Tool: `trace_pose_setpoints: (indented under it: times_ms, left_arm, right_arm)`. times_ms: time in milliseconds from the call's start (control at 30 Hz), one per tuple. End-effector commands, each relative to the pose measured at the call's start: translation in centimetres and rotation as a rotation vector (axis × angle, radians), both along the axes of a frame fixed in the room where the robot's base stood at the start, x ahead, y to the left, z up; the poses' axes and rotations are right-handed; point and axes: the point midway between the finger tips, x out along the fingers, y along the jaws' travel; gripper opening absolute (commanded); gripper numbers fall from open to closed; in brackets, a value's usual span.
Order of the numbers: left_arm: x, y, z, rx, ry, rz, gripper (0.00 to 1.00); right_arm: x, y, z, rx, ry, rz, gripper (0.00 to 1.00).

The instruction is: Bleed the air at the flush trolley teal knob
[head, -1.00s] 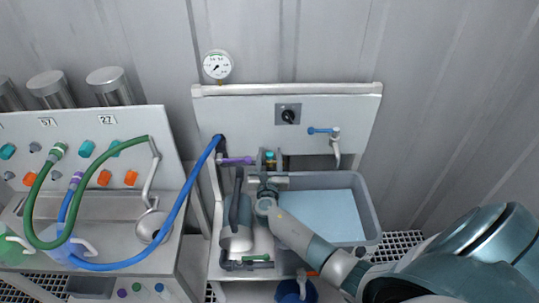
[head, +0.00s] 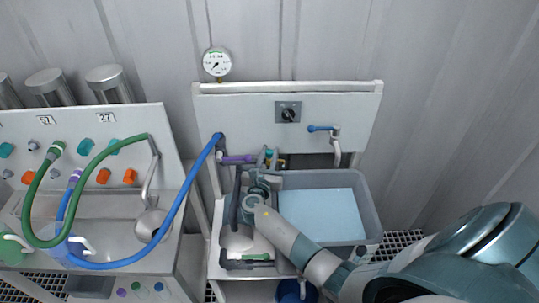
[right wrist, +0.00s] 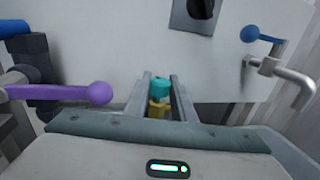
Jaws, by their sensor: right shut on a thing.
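The teal knob (right wrist: 160,88) sits on top of a small brass fitting (right wrist: 159,108) on the flush trolley (head: 325,100). My right gripper (right wrist: 160,80) is shut on the teal knob, one finger on each side of it. In the head view my right gripper (head: 267,158) reaches in from the lower right, and only a bit of the teal knob (head: 269,154) shows between its fingers. My left gripper is in neither view.
A purple-handled valve (right wrist: 95,94) stands close to the left of my right gripper. A blue-handled tap (head: 320,128) hangs over a grey basin of water (head: 375,215). A dial gauge (head: 217,63) stands above the panel. A blue hose (head: 180,205) runs left.

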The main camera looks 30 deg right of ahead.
Motion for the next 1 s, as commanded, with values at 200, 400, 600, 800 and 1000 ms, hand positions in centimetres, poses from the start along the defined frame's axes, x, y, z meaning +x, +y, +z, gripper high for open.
trace_pose_setpoints:
  times_ms: [200,400,600,800,1000]
  left_arm:
    - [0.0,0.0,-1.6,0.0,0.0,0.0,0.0]
    - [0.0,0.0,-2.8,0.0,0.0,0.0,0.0]
    - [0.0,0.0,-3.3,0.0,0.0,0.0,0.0]
    - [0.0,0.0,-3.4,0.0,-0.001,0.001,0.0]
    - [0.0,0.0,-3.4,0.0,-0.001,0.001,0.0]
  right_arm:
    - [0.1,0.2,-0.4,0.004,0.0,-0.152,0.01]
    - [0.1,0.1,-0.4,0.002,0.001,-0.275,0.01]
    - [0.0,0.1,-0.2,0.001,0.001,-0.344,0.01]
    - [0.0,0.0,-0.1,0.0,0.001,-0.364,0.01]
    - [0.0,0.0,-0.1,0.0,0.001,-0.363,0.01]
